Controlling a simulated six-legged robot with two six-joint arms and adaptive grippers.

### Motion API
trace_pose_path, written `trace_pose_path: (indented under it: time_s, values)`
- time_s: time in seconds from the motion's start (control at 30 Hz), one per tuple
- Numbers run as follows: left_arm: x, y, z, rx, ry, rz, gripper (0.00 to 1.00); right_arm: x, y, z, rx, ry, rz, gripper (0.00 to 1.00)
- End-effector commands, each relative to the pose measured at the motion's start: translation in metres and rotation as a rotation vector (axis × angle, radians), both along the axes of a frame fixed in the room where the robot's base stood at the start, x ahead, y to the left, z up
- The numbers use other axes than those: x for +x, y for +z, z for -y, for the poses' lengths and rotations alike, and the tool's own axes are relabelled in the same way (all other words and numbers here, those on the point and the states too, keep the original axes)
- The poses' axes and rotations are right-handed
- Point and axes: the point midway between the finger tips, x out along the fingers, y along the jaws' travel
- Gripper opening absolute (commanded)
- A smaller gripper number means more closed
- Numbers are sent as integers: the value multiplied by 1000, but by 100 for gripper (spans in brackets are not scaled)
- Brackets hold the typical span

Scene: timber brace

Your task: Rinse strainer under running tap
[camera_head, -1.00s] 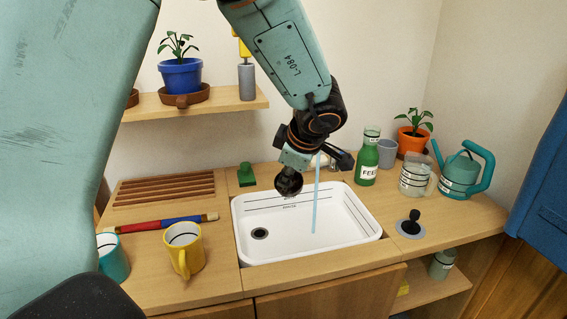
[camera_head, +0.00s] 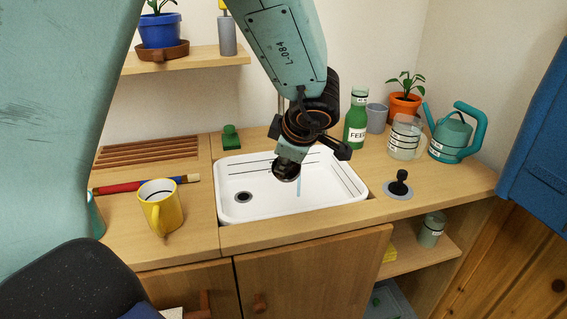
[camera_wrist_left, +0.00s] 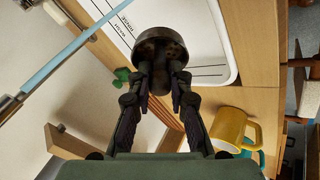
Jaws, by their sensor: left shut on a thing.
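My left gripper (camera_wrist_left: 160,88) is shut on the dark, round strainer (camera_wrist_left: 160,48). In the head view the strainer (camera_head: 286,171) hangs over the white sink basin (camera_head: 240,208), just left of the thin blue water stream (camera_head: 299,186). My left gripper (camera_head: 290,157) hides the upper part of the stream there. The wrist view shows the stream (camera_wrist_left: 62,62) running from the tap (camera_wrist_left: 10,102), apart from the strainer at upper left. I cannot tell whether the strainer is wet. My right gripper is not in view.
A green scrubber (camera_head: 231,136) lies behind the basin. A yellow mug (camera_head: 162,207) stands left of it, near a red and blue stick (camera_head: 140,186). A green bottle (camera_head: 355,122), a clear jug (camera_head: 406,138) and a teal watering can (camera_head: 452,135) stand at right.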

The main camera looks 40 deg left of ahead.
Motion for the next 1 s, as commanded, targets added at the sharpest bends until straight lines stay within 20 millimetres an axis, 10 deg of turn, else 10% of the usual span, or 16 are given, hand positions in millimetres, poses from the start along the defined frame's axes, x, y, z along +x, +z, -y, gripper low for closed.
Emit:
trace_pose_path:
  time_s: [1.0]
  values:
    - [85, -14, -16, 0, 0, -2, 0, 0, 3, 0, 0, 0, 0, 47]
